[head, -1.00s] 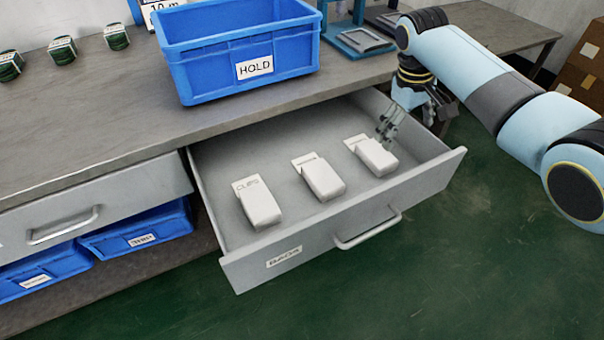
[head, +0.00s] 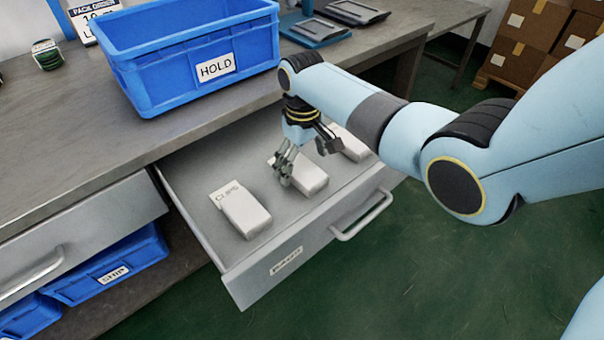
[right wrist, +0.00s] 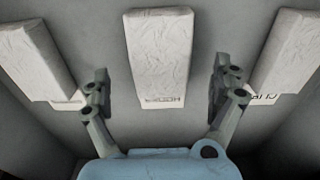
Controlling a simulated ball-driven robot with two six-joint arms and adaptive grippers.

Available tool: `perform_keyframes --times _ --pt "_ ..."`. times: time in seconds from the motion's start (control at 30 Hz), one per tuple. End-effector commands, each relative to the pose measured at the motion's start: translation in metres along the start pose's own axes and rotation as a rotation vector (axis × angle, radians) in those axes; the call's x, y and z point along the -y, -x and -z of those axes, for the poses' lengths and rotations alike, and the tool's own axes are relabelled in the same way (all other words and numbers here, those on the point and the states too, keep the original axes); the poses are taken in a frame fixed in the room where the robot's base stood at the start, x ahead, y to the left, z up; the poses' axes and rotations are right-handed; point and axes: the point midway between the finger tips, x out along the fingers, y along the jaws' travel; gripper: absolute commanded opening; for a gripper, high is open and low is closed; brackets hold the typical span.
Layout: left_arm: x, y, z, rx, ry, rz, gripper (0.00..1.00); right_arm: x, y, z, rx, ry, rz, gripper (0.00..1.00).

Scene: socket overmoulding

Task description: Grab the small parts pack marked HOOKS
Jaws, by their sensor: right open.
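Three white packs lie in the open drawer (head: 330,208). The middle pack (head: 312,181) is the HOOKS pack; its small upside-down label is readable in the right wrist view (right wrist: 161,60). My right gripper (head: 307,160) is open and empty above it, partly covering it in the head view. In the right wrist view its fingers (right wrist: 160,82) are on either side of the pack, apart from it. The CLIPS pack (head: 243,212) lies to the left. The third pack (head: 350,142) is partly hidden behind my right arm, its label unreadable. My left gripper is not in view.
A blue HOLD bin (head: 165,85) stands on the grey bench just behind the drawer. The drawer walls enclose the packs, with bare floor between them. Blue bins (head: 120,268) sit under the bench at left.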

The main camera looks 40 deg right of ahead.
Motion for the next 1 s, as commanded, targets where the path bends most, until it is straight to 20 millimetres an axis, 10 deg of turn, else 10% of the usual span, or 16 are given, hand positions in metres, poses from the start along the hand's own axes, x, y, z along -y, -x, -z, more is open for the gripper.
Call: perform_keyframes --times 0.43,0.87,1.0 --pt "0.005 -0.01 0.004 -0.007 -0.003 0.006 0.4 0.001 -0.025 0.0 -0.001 0.0 0.0 0.93" --pt "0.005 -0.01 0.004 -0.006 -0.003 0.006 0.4 0.001 -0.025 -0.001 0.0 0.0 0.0 0.37" --pt "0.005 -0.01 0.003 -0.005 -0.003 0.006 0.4 0.001 -0.025 -0.001 0.0 0.0 0.0 0.33"
